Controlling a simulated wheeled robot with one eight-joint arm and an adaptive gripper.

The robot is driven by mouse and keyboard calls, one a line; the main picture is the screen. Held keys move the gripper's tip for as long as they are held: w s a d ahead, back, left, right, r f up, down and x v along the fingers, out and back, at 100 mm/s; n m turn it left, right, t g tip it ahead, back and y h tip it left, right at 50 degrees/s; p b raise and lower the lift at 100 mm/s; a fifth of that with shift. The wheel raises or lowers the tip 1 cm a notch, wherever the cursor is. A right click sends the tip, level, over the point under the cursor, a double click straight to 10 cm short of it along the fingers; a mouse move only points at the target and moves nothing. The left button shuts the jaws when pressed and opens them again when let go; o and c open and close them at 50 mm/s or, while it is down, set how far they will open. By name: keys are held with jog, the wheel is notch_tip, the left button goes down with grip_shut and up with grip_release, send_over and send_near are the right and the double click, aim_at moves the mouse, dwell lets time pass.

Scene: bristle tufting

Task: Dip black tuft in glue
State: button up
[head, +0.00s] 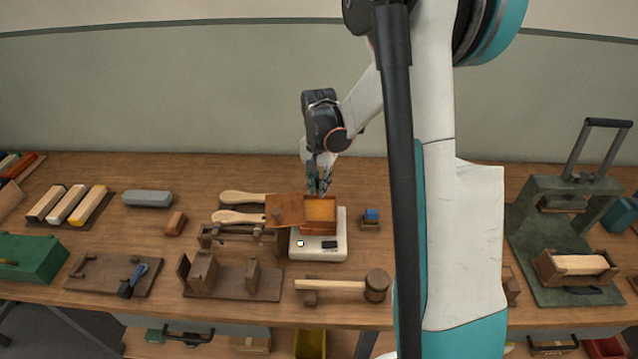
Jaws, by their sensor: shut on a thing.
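My gripper (319,187) points down right above the open glue pot (320,229), at the middle of the bench. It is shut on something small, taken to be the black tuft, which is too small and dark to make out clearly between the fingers. The glue (320,208) shows as an amber surface inside the square pot. The fingertips are near the pot's back rim; I cannot tell whether the tuft touches the glue. The pot's brown lid (284,210) is open to the left.
The pot sits on a white heater (335,250). Wooden-handled tools (240,217) lie left of it, a small block with a blue top (371,216) right. A mallet (340,285) lies in front. A green press (570,225) stands at right; pale and yellow bars (67,205) lie at left.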

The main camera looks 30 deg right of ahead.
jog(key=shift+f+b, duration=2.5)
jog(key=shift+f, duration=1.2)
jog(key=shift+r+p, duration=2.3)
jog(key=shift+r, duration=1.5)
